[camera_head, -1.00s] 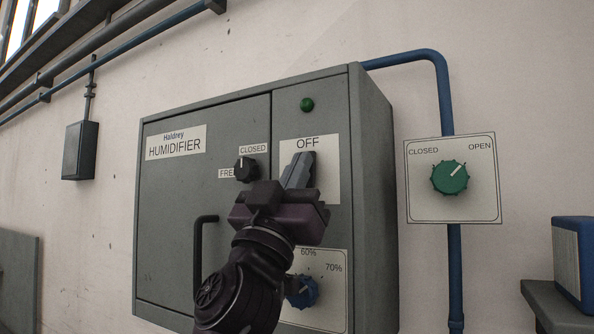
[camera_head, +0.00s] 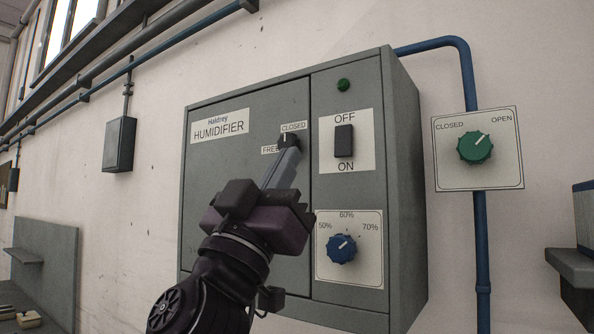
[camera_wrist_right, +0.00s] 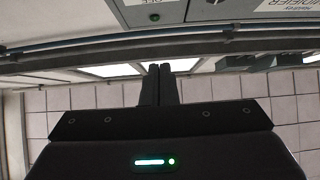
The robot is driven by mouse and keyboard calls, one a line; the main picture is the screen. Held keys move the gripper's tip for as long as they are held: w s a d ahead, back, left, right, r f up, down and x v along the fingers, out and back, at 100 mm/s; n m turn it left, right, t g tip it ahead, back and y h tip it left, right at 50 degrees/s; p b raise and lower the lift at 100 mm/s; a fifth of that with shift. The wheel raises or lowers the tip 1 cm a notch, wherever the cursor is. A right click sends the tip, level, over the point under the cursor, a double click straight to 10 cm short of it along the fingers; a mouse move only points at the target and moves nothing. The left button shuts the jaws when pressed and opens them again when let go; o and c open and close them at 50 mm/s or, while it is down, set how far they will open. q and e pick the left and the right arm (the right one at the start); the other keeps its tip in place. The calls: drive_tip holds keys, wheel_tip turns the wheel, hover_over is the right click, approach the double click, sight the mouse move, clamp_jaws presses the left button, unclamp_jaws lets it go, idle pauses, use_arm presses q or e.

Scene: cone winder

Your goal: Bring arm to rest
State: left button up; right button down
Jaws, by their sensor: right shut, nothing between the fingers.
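My right gripper (camera_head: 283,168) is shut and empty in front of the humidifier cabinet (camera_head: 220,158) in the head view. Its fingertips overlap the area just below the black CLOSED/FREE latch knob (camera_head: 290,140); I cannot tell whether they touch it. In the right wrist view the two fingers (camera_wrist_right: 159,84) lie side by side. My arm hides the cabinet door's handle. The black OFF/ON switch (camera_head: 344,141) and the blue humidity dial (camera_head: 341,249) are clear of the gripper. My left gripper is not in view.
A green valve knob (camera_head: 475,147) on a white plate and a blue pipe (camera_head: 481,250) stand right of the cabinet. A shelf (camera_head: 572,264) juts out at the right edge. A grey wall box (camera_head: 120,145) hangs at the left. Bare wall lies between.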

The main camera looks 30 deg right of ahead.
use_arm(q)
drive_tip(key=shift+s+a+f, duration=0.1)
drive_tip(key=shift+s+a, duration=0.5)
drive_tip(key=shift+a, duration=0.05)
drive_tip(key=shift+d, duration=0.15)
